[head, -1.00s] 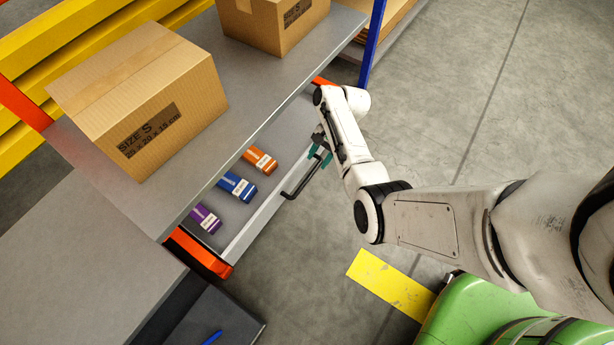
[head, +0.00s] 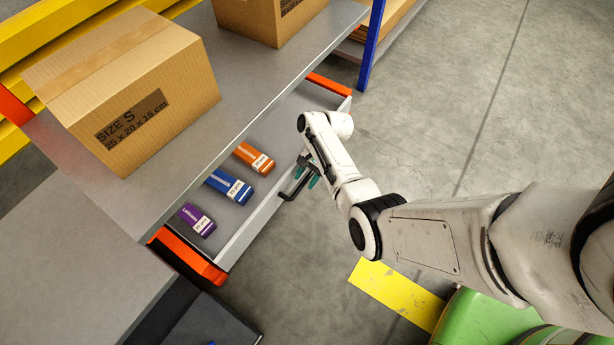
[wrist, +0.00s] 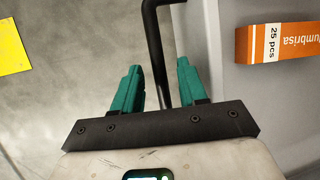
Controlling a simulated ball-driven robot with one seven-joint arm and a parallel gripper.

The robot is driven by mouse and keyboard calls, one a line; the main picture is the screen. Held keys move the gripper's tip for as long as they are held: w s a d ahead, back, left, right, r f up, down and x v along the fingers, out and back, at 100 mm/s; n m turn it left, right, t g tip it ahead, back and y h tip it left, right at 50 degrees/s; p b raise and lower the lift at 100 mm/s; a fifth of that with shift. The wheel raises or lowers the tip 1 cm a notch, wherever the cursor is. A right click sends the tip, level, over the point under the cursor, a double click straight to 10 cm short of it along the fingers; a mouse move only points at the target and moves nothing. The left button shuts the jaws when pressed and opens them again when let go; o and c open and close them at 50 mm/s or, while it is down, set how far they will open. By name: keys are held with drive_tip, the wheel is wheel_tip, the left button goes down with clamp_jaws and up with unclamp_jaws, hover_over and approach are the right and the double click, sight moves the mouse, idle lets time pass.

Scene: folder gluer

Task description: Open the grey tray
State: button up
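The grey tray (head: 262,218) is a drawer below the grey shelf. It stands partly pulled out, with orange sides (head: 188,257) showing. Its black bar handle (head: 291,190) is on the front face; the handle also shows in the wrist view (wrist: 154,40). My gripper (head: 312,174) is at the handle's far end. In the wrist view, my gripper's teal fingers (wrist: 158,82) stand on either side of the handle bar, with small gaps visible, so it looks open around the bar. The inner back of the tray is hidden under the shelf.
Orange (head: 254,158), blue (head: 229,187) and purple (head: 197,220) packs lie in the tray. Cardboard boxes (head: 130,95) stand on the shelf above. A blue post (head: 372,45) rises at the far right corner. Floor in front of the tray is clear, with a yellow marking (head: 397,295).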

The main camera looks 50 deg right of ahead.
clamp_jaws()
idle(0.5)
drive_tip(key=s+d+p, duration=0.1)
drive_tip(key=s+p, duration=1.1)
drive_tip(key=s, duration=2.2)
drive_tip(key=shift+s+d, duration=0.15)
drive_tip(key=shift+s, duration=0.2)
unclamp_jaws()
drive_tip(key=shift+r, duration=0.1)
